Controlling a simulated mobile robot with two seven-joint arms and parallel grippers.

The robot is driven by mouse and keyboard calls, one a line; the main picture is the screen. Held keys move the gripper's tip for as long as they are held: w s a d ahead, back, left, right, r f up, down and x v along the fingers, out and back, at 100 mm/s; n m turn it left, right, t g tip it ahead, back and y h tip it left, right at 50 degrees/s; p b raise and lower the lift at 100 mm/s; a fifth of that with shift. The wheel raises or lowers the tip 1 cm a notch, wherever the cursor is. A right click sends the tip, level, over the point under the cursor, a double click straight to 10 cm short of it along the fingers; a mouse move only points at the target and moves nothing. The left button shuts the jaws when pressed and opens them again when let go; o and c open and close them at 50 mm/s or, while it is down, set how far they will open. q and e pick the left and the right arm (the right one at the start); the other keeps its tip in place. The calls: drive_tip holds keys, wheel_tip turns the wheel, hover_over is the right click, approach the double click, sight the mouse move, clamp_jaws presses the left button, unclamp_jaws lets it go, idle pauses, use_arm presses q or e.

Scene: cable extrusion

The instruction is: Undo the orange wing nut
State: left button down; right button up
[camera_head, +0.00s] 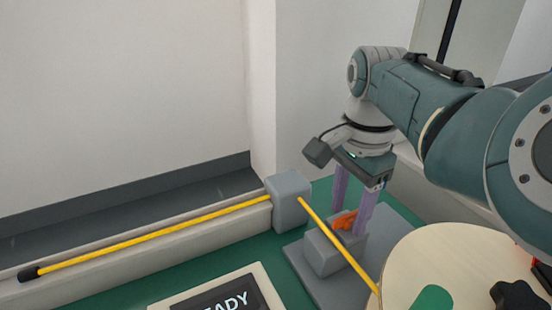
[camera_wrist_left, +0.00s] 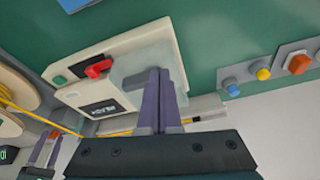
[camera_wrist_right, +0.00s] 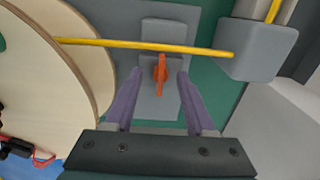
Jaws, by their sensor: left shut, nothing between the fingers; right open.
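The orange wing nut (camera_head: 344,221) sits on a grey block (camera_head: 321,252) on a grey plate. In the right wrist view the wing nut (camera_wrist_right: 160,75) stands between my open right fingers, with a gap on each side. My right gripper (camera_head: 351,207) points down over it, with its purple fingers on either side in the head view. My left gripper (camera_wrist_left: 160,130) is shut and empty; its purple fingers are together in front of a cream panel. The left gripper is not in the head view.
A yellow cable (camera_head: 150,237) runs through a grey cube (camera_head: 288,200) and past the block to a wooden reel (camera_head: 440,260). A cream panel (camera_head: 262,278) with a dark screen is at the front. In the left wrist view, a red handle (camera_wrist_left: 98,68) is on the panel and coloured buttons (camera_wrist_left: 263,73) are at right.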

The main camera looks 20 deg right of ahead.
drive_tip(key=shift+f, duration=0.2)
drive_tip(key=shift+c, duration=0.2)
clamp_jaws()
idle(0.4)
